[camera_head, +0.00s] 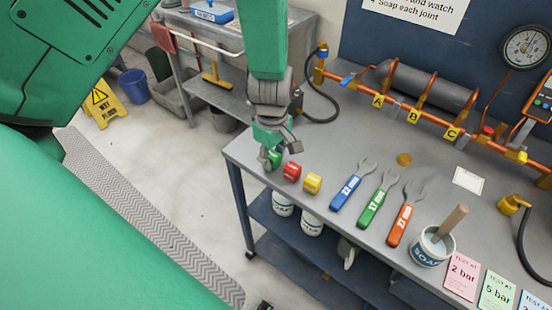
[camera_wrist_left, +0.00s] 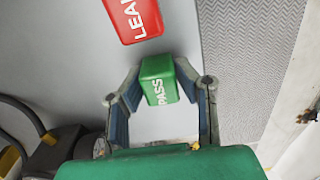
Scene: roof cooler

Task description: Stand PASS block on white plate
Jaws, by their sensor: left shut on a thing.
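The green PASS block (camera_head: 275,159) is at the near left corner of the grey workbench. My left gripper (camera_head: 281,152) reaches down over it from above and is shut on it. In the left wrist view, the fingers of my left gripper (camera_wrist_left: 160,80) hold the PASS block (camera_wrist_left: 158,84) between them, with its white lettering showing. I cannot tell whether the block touches the bench. The white plate (camera_head: 468,180) lies flat on the bench to the right, past the wrenches. My right gripper is not in view.
A red block (camera_head: 291,171) sits close beside the PASS block; its LEAK lettering shows in the left wrist view (camera_wrist_left: 134,18). A yellow block (camera_head: 312,183), blue, green and orange wrenches (camera_head: 377,203) and a soap pot (camera_head: 432,247) follow. Copper pipework (camera_head: 420,117) runs behind.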

